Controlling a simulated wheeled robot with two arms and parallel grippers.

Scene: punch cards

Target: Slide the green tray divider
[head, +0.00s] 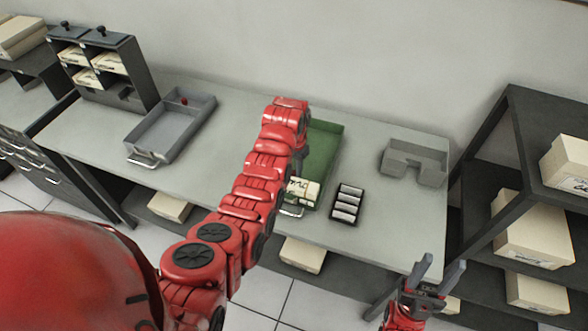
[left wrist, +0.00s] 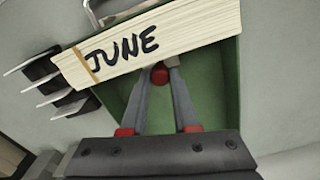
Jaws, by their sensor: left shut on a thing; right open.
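The green tray (head: 325,145) stands on the table, partly hidden behind my left arm in the head view. In the left wrist view its green inside (left wrist: 208,90) shows around my fingers. A block of cream cards marked JUNE (head: 303,190) sits at the tray's front end and fills the top of the left wrist view (left wrist: 150,45). My left gripper (left wrist: 160,70) is shut on a red knob (left wrist: 159,76) beside the cards. The divider's green plate under the knob cannot be made out. My right gripper (head: 438,272) is open and empty past the table's front edge.
A grey tray (head: 146,135) with a red knob (head: 183,100) stands at the left. A grey notched holder (head: 414,162) is further right. Dark shelves with boxes (head: 538,230) stand at the right.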

